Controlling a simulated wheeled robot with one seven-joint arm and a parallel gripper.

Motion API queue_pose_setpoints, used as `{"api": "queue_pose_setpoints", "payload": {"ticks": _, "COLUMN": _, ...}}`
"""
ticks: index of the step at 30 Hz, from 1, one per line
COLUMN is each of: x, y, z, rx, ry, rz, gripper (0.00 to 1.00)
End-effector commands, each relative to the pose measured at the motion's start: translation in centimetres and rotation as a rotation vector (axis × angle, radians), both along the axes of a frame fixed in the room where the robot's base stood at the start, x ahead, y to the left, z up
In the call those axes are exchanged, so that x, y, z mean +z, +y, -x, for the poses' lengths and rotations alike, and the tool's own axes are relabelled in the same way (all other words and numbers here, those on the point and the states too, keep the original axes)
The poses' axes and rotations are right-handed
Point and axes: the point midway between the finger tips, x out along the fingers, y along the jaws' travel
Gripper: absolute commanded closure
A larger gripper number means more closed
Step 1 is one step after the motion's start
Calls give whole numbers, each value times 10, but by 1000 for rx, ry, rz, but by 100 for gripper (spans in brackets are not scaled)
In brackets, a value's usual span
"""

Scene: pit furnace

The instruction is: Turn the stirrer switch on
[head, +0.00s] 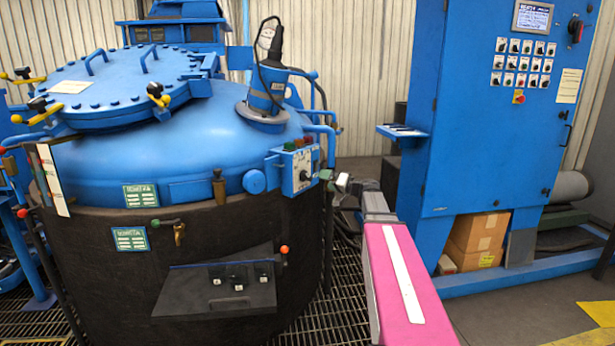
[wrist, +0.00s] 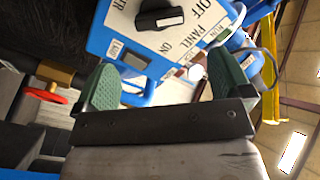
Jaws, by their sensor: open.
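A blue control box (head: 297,170) with a grey-white face, a black knob and coloured lamps is mounted on the right side of the furnace vessel. In the wrist view, a black rotary knob (wrist: 160,17) sits on the panel face between OFF and ON labels, with the word PANEL nearby; part of another label ends in ER. I cannot tell whether this is the stirrer switch. My gripper (head: 342,184) is just right of the box. Its green-padded fingers (wrist: 163,72) are apart and empty, below the knob in the wrist view.
The blue vessel (head: 185,150) with its bolted lid (head: 115,95) fills the left. A tall blue cabinet (head: 495,110) with several switches stands right, cardboard boxes (head: 478,235) in its base. A red-handled valve (wrist: 45,93) is left of my fingers.

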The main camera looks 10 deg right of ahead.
Motion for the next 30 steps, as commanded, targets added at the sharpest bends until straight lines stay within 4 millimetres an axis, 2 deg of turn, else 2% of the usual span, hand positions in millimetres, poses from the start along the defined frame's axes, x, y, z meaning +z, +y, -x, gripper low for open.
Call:
{"api": "queue_pose_setpoints", "payload": {"ticks": 15, "x": -1, "y": 61, "z": -59, "rx": 3, "ry": 3, "rz": 1, "gripper": 3}}
{"api": "queue_pose_setpoints", "payload": {"ticks": 22, "x": -1, "y": 72, "z": -69, "rx": 1, "ry": 3, "rz": 0, "gripper": 3}}
{"api": "queue_pose_setpoints", "payload": {"ticks": 30, "x": -1, "y": 73, "z": -70, "rx": 1, "ry": 3, "rz": 1, "gripper": 3}}
